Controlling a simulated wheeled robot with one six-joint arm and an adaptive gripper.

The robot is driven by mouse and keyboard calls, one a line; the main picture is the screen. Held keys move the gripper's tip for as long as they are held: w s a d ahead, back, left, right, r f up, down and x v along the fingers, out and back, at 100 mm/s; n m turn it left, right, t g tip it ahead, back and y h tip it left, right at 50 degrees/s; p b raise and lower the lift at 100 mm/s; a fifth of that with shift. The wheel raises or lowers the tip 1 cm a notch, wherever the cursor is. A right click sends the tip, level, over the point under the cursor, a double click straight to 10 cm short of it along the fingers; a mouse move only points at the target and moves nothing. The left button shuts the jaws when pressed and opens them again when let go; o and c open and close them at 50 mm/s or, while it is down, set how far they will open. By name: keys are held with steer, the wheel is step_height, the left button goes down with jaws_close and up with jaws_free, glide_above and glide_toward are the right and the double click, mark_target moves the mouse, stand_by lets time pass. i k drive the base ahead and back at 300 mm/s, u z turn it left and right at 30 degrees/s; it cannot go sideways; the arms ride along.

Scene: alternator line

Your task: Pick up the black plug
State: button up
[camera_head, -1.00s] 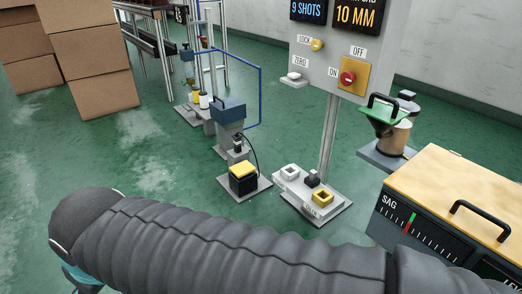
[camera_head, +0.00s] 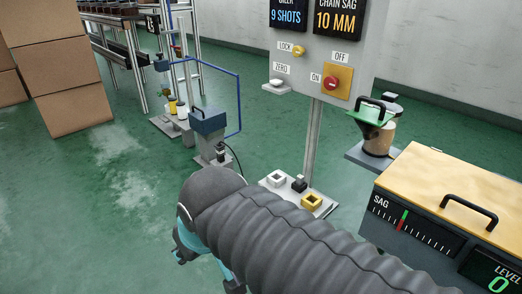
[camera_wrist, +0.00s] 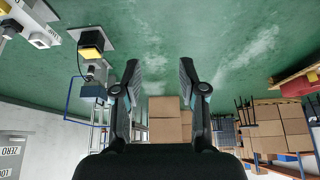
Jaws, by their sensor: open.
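A small black block, which looks like the black plug (camera_head: 299,184), sits between a white socket (camera_head: 276,179) and a yellow socket (camera_head: 312,202) on a pale base plate at the foot of the control post. In the wrist view a white socket (camera_wrist: 41,41) and a dark part beside it show at the upper left edge. My gripper (camera_wrist: 160,76) is open and empty, its two fingers apart with only floor and distant boxes behind. In the head view my arm covers most of it; the gripper is to the left of the plug and apart from it.
A control panel (camera_head: 325,45) stands on a post (camera_head: 313,135) behind the plate. A wooden-topped cabinet (camera_head: 455,190) is at the right. A blue-grey machine (camera_head: 209,120) stands left of the plate. Cardboard boxes (camera_head: 75,75) are at the far left. Green floor is clear at left.

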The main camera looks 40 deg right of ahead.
mark_target(220, 151)
steer(key=z, duration=0.15)
steer(key=i, duration=1)
steer(key=u, duration=0.05)
